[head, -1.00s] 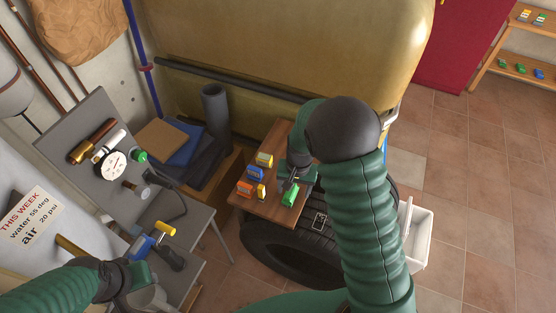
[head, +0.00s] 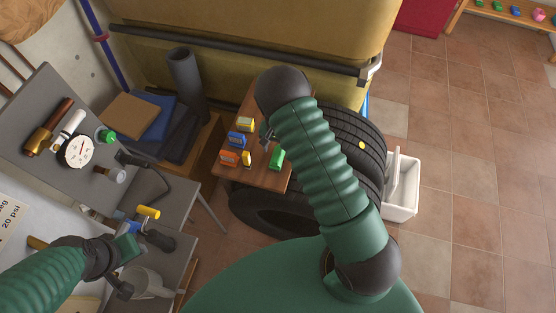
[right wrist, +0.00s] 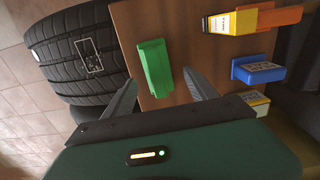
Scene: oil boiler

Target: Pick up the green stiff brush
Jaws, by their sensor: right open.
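The green stiff brush (head: 277,158) lies on the brown wooden board (head: 262,180), near its right edge in the head view. In the right wrist view the green block-like brush (right wrist: 155,68) lies just beyond the fingertips, between the lines of the two fingers. My right gripper (right wrist: 161,88) is open and empty. In the head view the right gripper (head: 267,134) is small and partly hidden by its own arm. My left gripper (head: 128,262) is at the lower left by the grey bench; its jaws are not clear.
Orange (head: 229,158), blue (head: 237,139) and yellow (head: 245,124) brushes share the board. Black tyres (head: 350,130) stand beside and under it. A white bin (head: 403,190) is on the tiled floor at right.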

